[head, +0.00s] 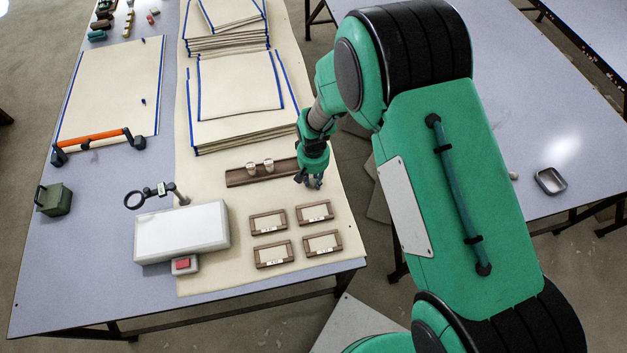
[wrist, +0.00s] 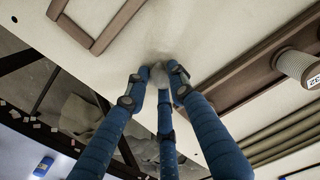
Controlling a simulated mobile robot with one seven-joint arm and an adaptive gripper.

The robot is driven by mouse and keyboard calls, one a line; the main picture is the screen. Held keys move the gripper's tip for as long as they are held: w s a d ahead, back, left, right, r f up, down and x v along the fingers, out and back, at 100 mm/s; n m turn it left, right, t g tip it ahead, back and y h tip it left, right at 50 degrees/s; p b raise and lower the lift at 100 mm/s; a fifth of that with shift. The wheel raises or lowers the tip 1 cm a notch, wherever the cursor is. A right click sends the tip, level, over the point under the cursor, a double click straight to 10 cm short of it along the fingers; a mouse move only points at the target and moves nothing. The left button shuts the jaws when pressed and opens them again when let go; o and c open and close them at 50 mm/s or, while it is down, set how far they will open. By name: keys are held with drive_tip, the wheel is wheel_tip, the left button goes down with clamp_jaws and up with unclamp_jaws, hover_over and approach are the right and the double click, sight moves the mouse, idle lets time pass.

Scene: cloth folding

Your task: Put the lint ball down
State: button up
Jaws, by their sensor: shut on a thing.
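My gripper (head: 313,183) is low over the beige cloth-covered right part of the table (head: 215,270), just right of the wooden spool rack and above the small wooden frames. In the wrist view its blue fingers (wrist: 160,80) are closed around a small grey fuzzy lump, the lint ball (wrist: 160,73). The fingers partly hide the ball. A soft shadow lies by the fingertips on the beige surface; I cannot tell whether the ball touches it. In the head view the ball is too small to make out.
Several labelled wooden frames (head: 268,222) lie below the gripper. The rack (head: 240,176) holds two spools; one spool (wrist: 298,66) shows in the wrist view. Blue-edged cloth stacks (head: 240,130) lie behind. A white box (head: 182,232) stands left. The table's right edge is close to the gripper.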

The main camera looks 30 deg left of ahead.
sight(313, 181)
drive_tip(key=shift+f, duration=0.15)
drive_tip(key=o, duration=0.7)
drive_tip(key=shift+r, duration=0.2)
wheel_tip(313, 181, up, 12)
drive_tip(key=shift+p, duration=1.25)
